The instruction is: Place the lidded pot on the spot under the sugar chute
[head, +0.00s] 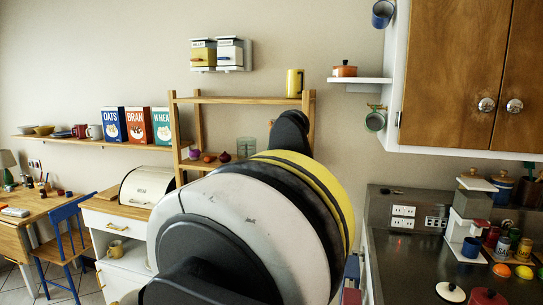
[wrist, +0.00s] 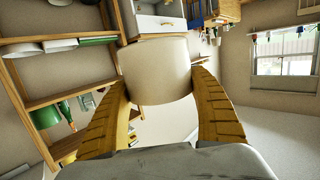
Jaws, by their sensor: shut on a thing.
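In the wrist view my gripper (wrist: 160,98) has its two yellow ridged fingers against the sides of a smooth cream thing (wrist: 155,65). No lid shows on it, so I cannot tell whether it is the lidded pot. In the head view my arm hides the gripper and what it holds. Two dispensers, one yellowish (head: 203,54) and one grey-white (head: 230,53), hang high on the wall. Their labels are too small to read surely, so I cannot tell which is the sugar chute. A small orange lidded pot (head: 345,71) stands on the white wall shelf (head: 360,80).
A bread bin (head: 147,187) and cereal boxes stand left. At right, wooden cupboards (head: 455,75) overhang a dark counter (head: 410,260) crowded with jars and pots. A blue chair (head: 65,245) stands far left.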

